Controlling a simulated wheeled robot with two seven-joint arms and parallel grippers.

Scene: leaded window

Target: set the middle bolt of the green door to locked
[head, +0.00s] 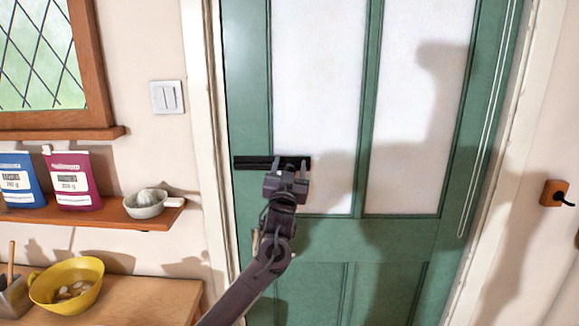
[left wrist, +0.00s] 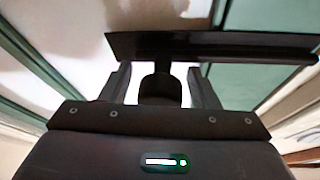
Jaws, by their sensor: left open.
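The green door (head: 310,237) stands upright ahead, with pale panes above and green panels below. A black bolt (head: 250,162) lies horizontally across its left side, near the frame. My left gripper (head: 288,172) is at the right part of this bolt. In the left wrist view, its open fingers (left wrist: 160,88) stand on either side of a dark round knob (left wrist: 161,90), with a gap on each side. The bolt's plate and rod (left wrist: 225,46) run behind the knob. I cannot tell whether the rod enters the frame. My right gripper is out of view.
A wooden shelf (head: 60,215) left of the door holds packets and a white juicer bowl (head: 145,208). Below, a yellow bowl (head: 68,284) stands on a wooden counter (head: 150,298). A light switch (head: 167,97) and a wooden block with a black hook (head: 553,193) are on the walls.

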